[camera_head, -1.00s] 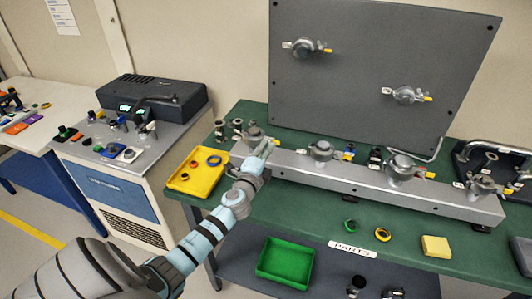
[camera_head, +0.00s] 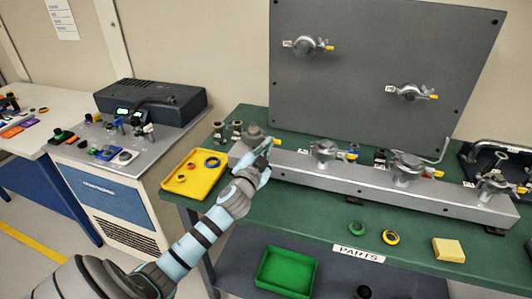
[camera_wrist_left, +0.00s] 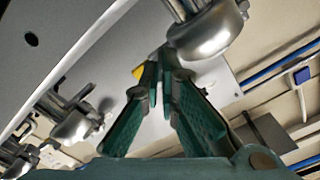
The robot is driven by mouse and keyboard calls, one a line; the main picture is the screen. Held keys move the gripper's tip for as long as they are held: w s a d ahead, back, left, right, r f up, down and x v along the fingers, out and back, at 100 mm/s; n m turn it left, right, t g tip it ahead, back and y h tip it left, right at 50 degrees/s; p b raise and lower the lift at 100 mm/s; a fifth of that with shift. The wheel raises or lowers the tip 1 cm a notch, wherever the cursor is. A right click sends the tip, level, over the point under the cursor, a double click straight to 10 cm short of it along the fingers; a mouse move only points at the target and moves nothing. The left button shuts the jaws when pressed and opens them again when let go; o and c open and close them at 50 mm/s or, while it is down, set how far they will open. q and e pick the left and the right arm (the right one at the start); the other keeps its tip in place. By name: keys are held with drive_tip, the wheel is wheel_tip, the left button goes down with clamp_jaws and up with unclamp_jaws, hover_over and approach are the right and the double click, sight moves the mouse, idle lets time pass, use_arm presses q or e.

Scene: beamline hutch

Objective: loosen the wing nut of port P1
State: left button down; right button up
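The leftmost clamped port (camera_head: 253,134) on the grey rail, which I take for P1, has its wing nut at its right side. Its yellow tip (camera_head: 277,142) shows just past my fingers; in the left wrist view this yellow tip (camera_wrist_left: 139,72) lies beside the fingertips. My left gripper (camera_head: 262,154) reaches it from the front. In the left wrist view the green fingers (camera_wrist_left: 160,68) come almost together at the wing nut, under the rounded metal clamp (camera_wrist_left: 208,35). They look shut on it, though the contact is partly hidden. My right gripper is not in view.
More clamped ports stand along the rail (camera_head: 330,174), the nearest one (camera_head: 325,151) to the right. A grey panel (camera_head: 370,60) with two clamps rises behind. A yellow tray (camera_head: 190,190) lies left of my gripper. A green bin (camera_head: 287,272) sits lower, in front.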

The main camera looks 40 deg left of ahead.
use_arm(q)
drive_tip(key=shift+a+r+n+b, duration=0.1)
drive_tip(key=shift+n+b, duration=1.15)
drive_tip(key=shift+n, duration=1.85)
drive_tip(key=c, duration=1.8)
unclamp_jaws()
drive_tip(key=shift+c, duration=0.2)
drive_tip(key=v, duration=0.8)
